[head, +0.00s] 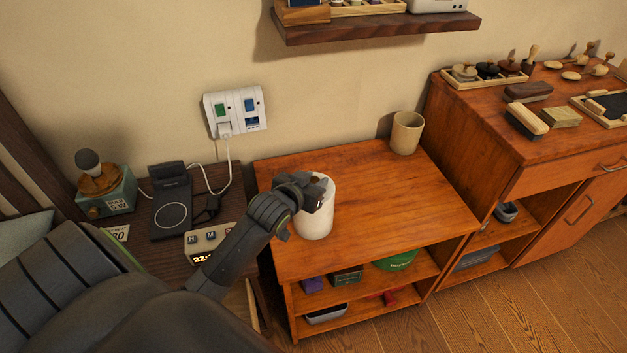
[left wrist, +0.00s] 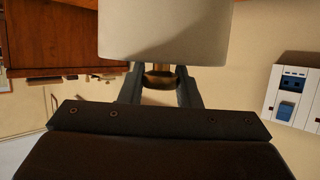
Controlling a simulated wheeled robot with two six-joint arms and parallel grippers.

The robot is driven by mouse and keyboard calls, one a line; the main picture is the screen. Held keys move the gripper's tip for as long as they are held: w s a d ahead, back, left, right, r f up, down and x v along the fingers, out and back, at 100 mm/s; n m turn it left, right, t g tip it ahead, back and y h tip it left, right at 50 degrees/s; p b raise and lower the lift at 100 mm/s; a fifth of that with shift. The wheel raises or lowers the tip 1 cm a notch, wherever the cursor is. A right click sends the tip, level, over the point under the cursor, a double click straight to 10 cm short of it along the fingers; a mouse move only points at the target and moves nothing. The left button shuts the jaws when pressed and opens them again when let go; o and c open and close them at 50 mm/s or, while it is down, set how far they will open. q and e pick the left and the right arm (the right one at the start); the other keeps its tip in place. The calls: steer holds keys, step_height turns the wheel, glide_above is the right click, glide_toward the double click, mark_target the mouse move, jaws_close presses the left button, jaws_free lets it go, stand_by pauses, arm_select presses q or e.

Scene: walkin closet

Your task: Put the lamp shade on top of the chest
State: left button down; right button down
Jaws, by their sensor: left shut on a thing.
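The white, roughly cylindrical lamp shade (head: 316,218) shows in the head view over the left part of a low wooden unit's top (head: 385,190). My left gripper (head: 306,193) is at its upper left side and covers part of it. In the left wrist view the shade (left wrist: 165,30) fills the top middle. My left gripper (left wrist: 160,85) is shut there on a brass-coloured fitting (left wrist: 160,77) at the shade. I cannot tell whether the shade touches the wood. A taller wooden chest (head: 545,165) with a drawer and door stands at the right. My right gripper is not in view.
A beige cup (head: 406,132) stands at the low unit's back right corner. Brushes and stampers crowd the taller chest's top. A wall shelf (head: 375,27) hangs above. A charger (head: 171,205) and a clock (head: 208,240) are at the left. The low unit's middle and right are clear.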

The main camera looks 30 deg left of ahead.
arm_select(q)
steer(key=shift+f, duration=0.1)
steer(key=c, duration=1.1)
jaws_free()
steer(key=shift+o, duration=0.2)
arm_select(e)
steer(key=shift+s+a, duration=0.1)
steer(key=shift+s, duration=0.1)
arm_select(q)
steer(key=shift+s+r, duration=0.3)
steer(key=shift+s, duration=0.15)
steer(key=a+v, duration=0.1)
steer(key=v, duration=1)
steer(key=shift+d+p, duration=0.45)
steer(key=shift+d, duration=0.05)
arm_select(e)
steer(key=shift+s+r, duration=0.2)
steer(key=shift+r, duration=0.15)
